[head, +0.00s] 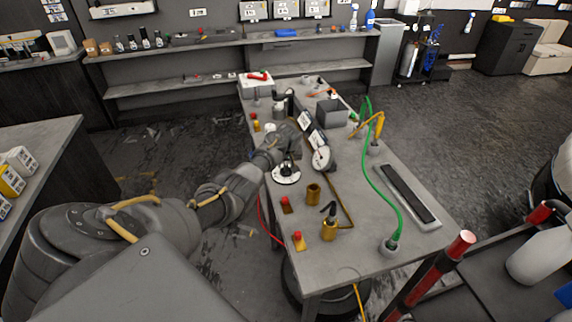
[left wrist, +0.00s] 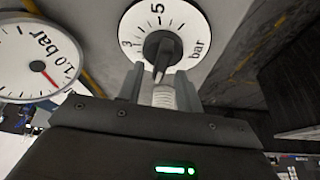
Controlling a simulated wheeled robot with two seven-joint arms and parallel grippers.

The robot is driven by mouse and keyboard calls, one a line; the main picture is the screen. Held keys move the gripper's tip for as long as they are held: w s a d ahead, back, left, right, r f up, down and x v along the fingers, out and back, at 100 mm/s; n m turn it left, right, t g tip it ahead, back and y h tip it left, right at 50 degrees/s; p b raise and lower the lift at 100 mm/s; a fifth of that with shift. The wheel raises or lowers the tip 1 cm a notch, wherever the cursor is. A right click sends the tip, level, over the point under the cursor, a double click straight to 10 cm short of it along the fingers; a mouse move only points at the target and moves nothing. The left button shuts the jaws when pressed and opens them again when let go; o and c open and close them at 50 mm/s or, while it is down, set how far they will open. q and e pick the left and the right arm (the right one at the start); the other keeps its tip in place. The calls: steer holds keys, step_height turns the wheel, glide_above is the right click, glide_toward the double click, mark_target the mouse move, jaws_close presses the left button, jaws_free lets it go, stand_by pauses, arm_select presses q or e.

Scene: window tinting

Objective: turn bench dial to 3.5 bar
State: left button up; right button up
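The bench dial (left wrist: 197,22) has a white face marked 3, 5 and bar, with a black pointed knob (left wrist: 160,47) at its centre. In the head view the dial (head: 286,179) lies on the bench, partly covered by my left gripper (head: 287,150). In the left wrist view my left gripper (left wrist: 160,84) is open, its two fingers apart at the knob. The knob's pointer reaches between the fingers; I cannot tell whether they touch it. A round gauge (left wrist: 30,62) beside the dial reads "1.0 bar" and has a red needle. My right gripper is not in view.
The grey bench (head: 365,240) also holds a second round gauge face (head: 321,158), brass fittings (head: 313,193), red-topped buttons (head: 298,240), a green hose (head: 385,195) and a long black strip (head: 410,195). A red-and-black bar (head: 440,265) stands near the bench's right front corner.

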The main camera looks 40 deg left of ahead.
arm_select(q)
steer(key=shift+w+f, duration=0.15)
steer(key=shift+f, duration=0.15)
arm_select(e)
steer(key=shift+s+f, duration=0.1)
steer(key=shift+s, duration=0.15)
arm_select(q)
steer(key=shift+a, duration=0.1)
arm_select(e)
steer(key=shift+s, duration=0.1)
arm_select(q)
jaws_close()
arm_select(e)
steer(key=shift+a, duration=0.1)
